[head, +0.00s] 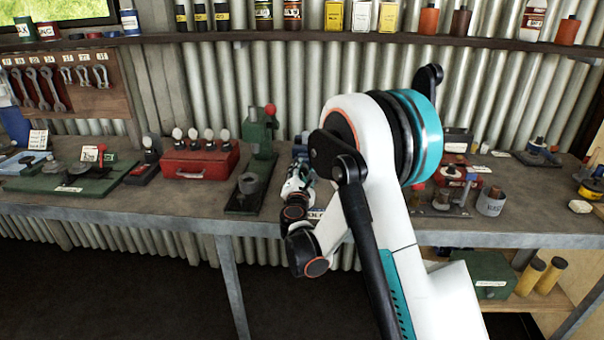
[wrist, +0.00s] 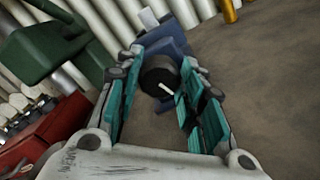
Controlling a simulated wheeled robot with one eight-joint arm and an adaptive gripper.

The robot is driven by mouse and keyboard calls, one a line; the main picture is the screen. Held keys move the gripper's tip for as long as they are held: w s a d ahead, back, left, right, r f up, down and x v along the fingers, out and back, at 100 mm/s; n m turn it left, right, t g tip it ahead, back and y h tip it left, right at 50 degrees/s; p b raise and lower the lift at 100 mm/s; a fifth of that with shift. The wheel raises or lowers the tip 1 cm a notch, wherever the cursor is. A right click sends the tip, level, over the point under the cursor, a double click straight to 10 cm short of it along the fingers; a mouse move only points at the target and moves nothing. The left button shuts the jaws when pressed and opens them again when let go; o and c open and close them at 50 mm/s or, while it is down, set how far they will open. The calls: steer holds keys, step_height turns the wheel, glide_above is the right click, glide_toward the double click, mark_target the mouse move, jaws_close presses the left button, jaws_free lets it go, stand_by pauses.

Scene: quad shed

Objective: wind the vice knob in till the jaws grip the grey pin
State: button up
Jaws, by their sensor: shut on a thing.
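The vice (wrist: 175,42) is blue and stands on the bench beyond my fingers in the wrist view; a bit of blue (head: 301,143) shows behind my arm in the head view. Its black round knob (wrist: 156,80) with a white mark faces the wrist camera. My gripper (wrist: 163,62) has its teal-padded fingers on either side of the knob, shut on it. A pale grey upright piece (wrist: 149,18), likely the pin, shows at the vice's far side; whether the jaws touch it cannot be told. In the head view my gripper (head: 298,187) is small and partly hidden.
A green press with a red knob (head: 262,130) stands just left of the vice. A red box (head: 199,162) with several round-topped pieces is further left. Bare bench top (wrist: 260,75) lies right of the vice. A shelf of bottles (head: 230,37) runs above.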

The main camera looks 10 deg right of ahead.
steer(key=m, duration=1.1)
steer(key=shift+f, duration=0.1)
stand_by(0.5)
steer(key=o, duration=1.1)
steer(key=shift+c, duration=0.2)
steer(key=shift+s, duration=0.15)
steer(key=v, duration=1.1)
steer(key=shift+s+a, duration=0.1)
steer(key=shift+s, duration=0.25)
